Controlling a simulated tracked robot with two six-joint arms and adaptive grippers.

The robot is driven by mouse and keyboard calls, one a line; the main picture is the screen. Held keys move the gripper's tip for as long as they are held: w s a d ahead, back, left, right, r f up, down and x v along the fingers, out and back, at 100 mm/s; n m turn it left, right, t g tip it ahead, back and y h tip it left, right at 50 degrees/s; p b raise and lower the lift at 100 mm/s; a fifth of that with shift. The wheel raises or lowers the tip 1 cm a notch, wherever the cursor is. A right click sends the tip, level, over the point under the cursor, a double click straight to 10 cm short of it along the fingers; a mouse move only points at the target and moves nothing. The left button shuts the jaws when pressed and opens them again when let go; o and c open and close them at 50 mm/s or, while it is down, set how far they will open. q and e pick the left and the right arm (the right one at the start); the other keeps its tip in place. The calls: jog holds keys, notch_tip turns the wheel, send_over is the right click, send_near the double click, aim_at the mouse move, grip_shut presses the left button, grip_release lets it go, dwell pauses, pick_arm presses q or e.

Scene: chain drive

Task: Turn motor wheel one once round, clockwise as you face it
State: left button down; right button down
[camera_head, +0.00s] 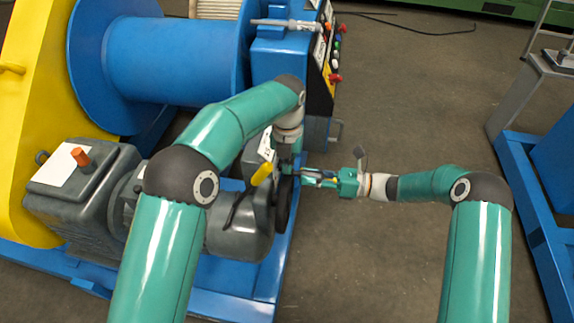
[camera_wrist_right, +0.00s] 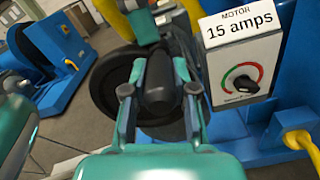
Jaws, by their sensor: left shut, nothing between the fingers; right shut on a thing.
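Motor wheel one, a dark wheel (camera_head: 283,207), is seen nearly edge-on at the end of the grey motor in the head view. In the right wrist view the black wheel (camera_wrist_right: 106,84) fills the middle, partly hidden by my gripper. My right gripper (camera_head: 308,179) reaches it from the right; in its wrist view the fingers (camera_wrist_right: 160,76) are closed on either side of a dark rounded handle (camera_wrist_right: 159,94) in front of the wheel. My left gripper (camera_head: 287,163) points down just above the wheel, shut and empty; its fingertips are hard to make out.
A white motor box (camera_wrist_right: 243,66) reading 15 amps, with a dial, is beside the wheel. The blue drum (camera_head: 180,60) and yellow guard (camera_head: 35,100) are at left.

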pick_arm(q)
jog(key=shift+s+a+f, duration=0.1)
jog(key=shift+a+f, duration=0.05)
jog(key=shift+f, duration=0.1)
pick_arm(e)
jog(key=c, duration=0.9)
grip_release()
jog(key=shift+a+r, duration=0.15)
jog(key=shift+r, duration=0.1)
pick_arm(q)
jog(key=shift+f, duration=0.1)
pick_arm(e)
jog(key=shift+f, duration=0.1)
